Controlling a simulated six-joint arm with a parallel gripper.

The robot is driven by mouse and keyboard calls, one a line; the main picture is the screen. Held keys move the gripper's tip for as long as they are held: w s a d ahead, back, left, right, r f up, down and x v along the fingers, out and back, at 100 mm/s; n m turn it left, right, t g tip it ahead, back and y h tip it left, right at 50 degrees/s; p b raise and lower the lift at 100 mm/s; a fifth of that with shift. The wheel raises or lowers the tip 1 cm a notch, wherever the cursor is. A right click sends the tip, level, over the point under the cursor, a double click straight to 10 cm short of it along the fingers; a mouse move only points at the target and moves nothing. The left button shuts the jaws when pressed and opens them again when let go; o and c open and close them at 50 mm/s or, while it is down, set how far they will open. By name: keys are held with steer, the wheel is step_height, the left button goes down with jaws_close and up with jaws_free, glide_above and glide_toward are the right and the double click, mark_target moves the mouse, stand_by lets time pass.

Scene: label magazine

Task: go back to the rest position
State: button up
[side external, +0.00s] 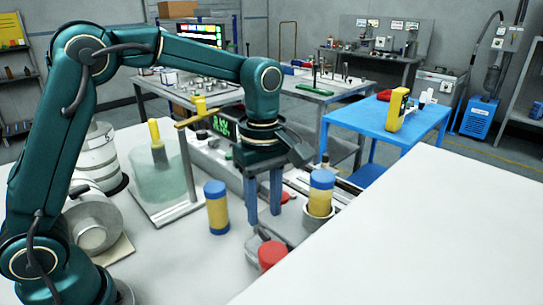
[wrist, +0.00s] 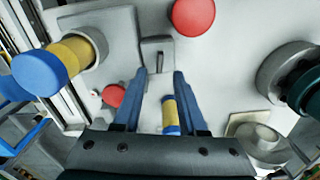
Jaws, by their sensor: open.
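My gripper (side external: 263,214) is open and points down over the white table, with nothing between its blue fingers in the side view. In the wrist view the open fingers (wrist: 160,74) frame a small grey slotted block (wrist: 158,48). A yellow cylinder with blue ends (side external: 217,208) stands on the table left of the gripper; it also shows in the wrist view (wrist: 171,113). A second blue and yellow cylinder (side external: 321,187) stands in a grey round holder (side external: 318,221) right of the gripper; it shows at upper left in the wrist view (wrist: 42,72).
A red round piece (side external: 271,254) lies in front of the gripper. A glass vessel with a yellow-handled tool (side external: 157,146) and a stand with a yellow crossbar (side external: 190,165) are at left. A display with green digits (side external: 221,126) is behind. The table's right front (side external: 430,240) is clear.

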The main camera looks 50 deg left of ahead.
steer(key=shift+r, duration=0.2)
steer(key=shift+r, duration=0.25)
steer(key=s+a+r+m+t, duration=0.3)
steer(key=s+r+t, duration=0.1)
steer(key=s+r, duration=0.35)
steer(key=s+f+m+t, duration=0.1)
steer(key=s+f+m, duration=0.2)
steer(key=m, duration=0.9)
steer(key=s, duration=0.3)
steer(key=shift+s+a+f+m+t, duration=0.2)
steer(key=shift+a+f+m+t, duration=0.1)
steer(key=shift+f+m, duration=0.1)
